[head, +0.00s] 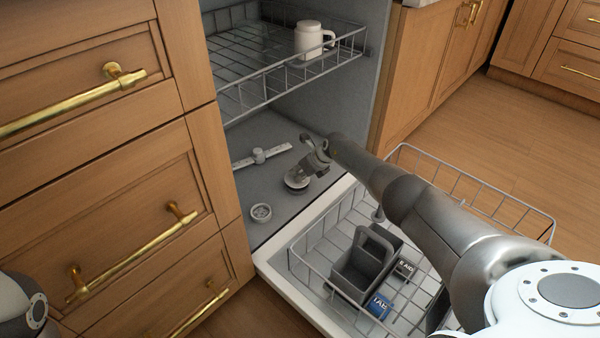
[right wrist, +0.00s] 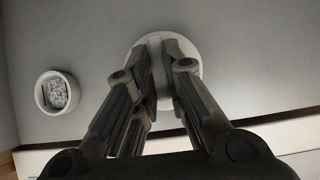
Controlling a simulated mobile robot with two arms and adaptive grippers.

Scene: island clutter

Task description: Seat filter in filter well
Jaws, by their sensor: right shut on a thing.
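My right gripper (head: 298,178) is inside the open dishwasher, low over the grey tub floor. It is shut on a round pale disc, which looks like the filter (head: 297,189). In the right wrist view the filter (right wrist: 171,36) shows as a pale disc behind and between the fingers (right wrist: 158,88). A small round, white-rimmed part with a grainy grey inside, which looks like the filter well (head: 261,212), is to the left of the gripper and apart from it. It also shows at the left of the right wrist view (right wrist: 58,92). My left gripper is out of view.
A spray arm (head: 262,156) lies on the tub floor behind the filter. The upper rack (head: 285,68) holds a white mug (head: 309,38). The lower rack (head: 485,193) is out over the door, with a grey caddy (head: 352,278) and small boxes. Wooden drawers (head: 150,215) stand at left.

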